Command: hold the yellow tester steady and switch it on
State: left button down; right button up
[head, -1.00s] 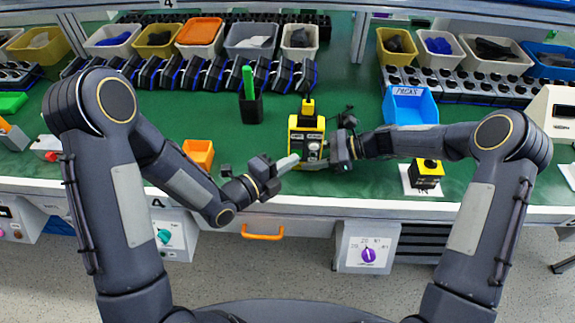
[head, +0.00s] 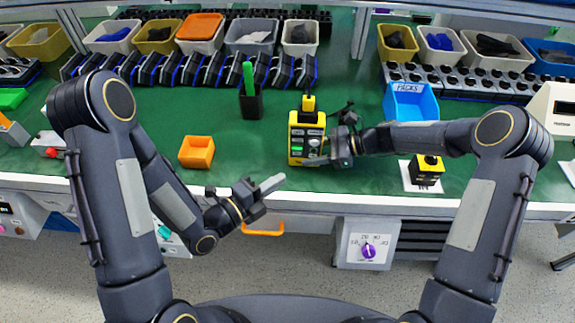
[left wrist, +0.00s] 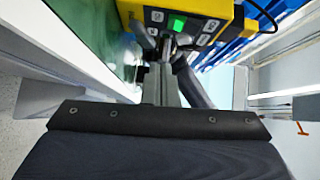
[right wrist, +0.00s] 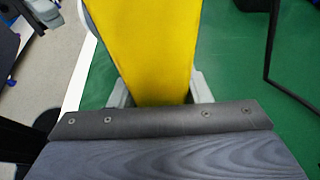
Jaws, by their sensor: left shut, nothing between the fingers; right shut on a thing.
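The yellow tester (head: 294,143) stands upright on the green bench top (head: 350,190). A small green area is lit on its front, and a grey knob shows beside it. In the left wrist view the tester (left wrist: 200,10) shows its green lit screen and labelled front. My right gripper (head: 338,148) is shut on the tester from its right side; in the right wrist view the yellow body (right wrist: 150,50) sits between the fingers. My left gripper (head: 270,184) is shut and empty, in front of the tester near the bench's front edge and apart from it.
An orange bin (head: 196,152) stands left of the tester. A black holder with a green stick (head: 251,101) stands behind it. A blue bin (head: 410,102) and a small yellow-black block (head: 427,170) are to the right. A purple dial panel (head: 368,251) is below the edge.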

pick_arm(q)
jog(key=v, duration=0.5)
jog(key=shift+s+a+f, duration=0.3)
jog(key=shift+s+f, duration=0.05)
pick_arm(e)
jog(key=o, duration=1.1)
